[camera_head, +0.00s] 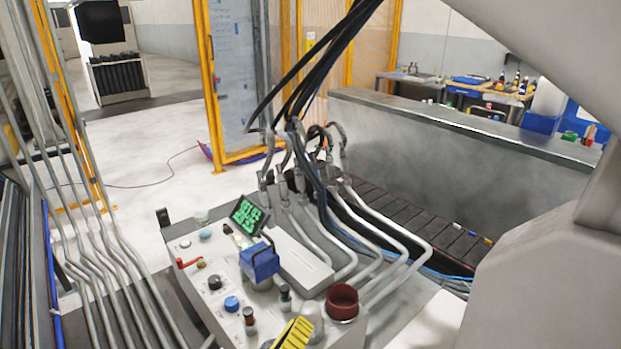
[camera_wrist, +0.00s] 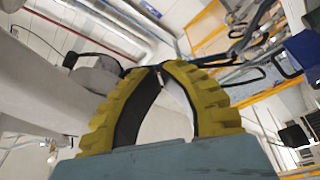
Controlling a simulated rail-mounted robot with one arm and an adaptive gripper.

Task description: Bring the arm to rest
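My gripper (camera_wrist: 158,70) fills the lower middle of the wrist view. Its two ribbed yellow fingers with dark inner faces curve together and meet at the tips. No object shows between them, only a gap below the tips with pale background. In the camera_head view, a ribbed yellow piece (camera_head: 293,334) at the bottom edge looks like one of my fingers, in front of the control panel; the rest of the gripper is out of frame. My pale arm links cover the right side of that view.
A grey control panel (camera_head: 200,270) carries knobs, a green-lit display (camera_head: 247,215), a blue boxy part (camera_head: 260,262) and a dark red cup-like part (camera_head: 342,302). Metal pipes (camera_head: 385,235) and black cables rise behind it. A long grey wall (camera_head: 440,150) stands beyond. Open floor lies left.

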